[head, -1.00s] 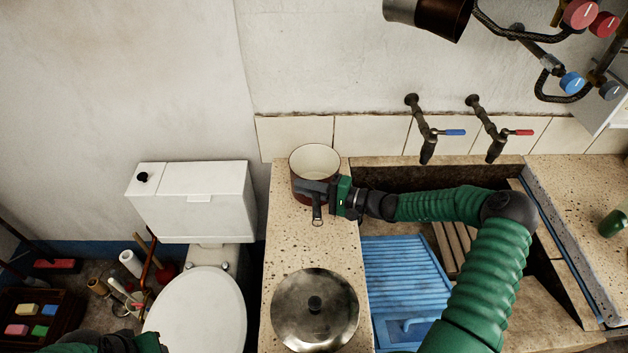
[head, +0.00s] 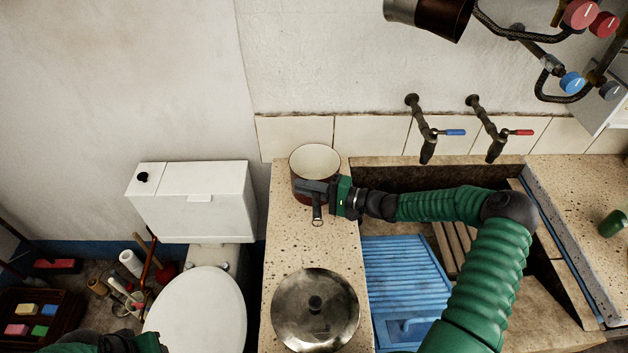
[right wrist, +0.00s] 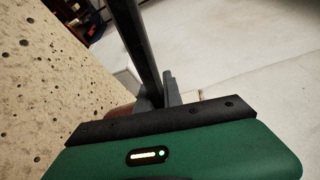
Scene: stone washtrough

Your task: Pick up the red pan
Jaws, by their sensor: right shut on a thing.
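The red pan (head: 301,186), dark red outside and cream inside, stands upright on the speckled stone ledge by the tiled wall. Its short dark handle (head: 317,214) points toward the front. My right gripper (head: 316,187) reaches in from the right and is shut on the handle close to the pan's wall. In the right wrist view the gripper fingers (right wrist: 158,100) are close together, and a small part of the red pan (right wrist: 119,115) shows beside them. My left arm shows only at the lower left edge; its fingertips cannot be made out.
A round metal lid (head: 290,300) lies on the ledge in front of the pan. A blue rack (head: 400,275) lies in the trough to the right. Two taps (head: 429,150) jut from the wall. A toilet (head: 195,310) stands left of the ledge.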

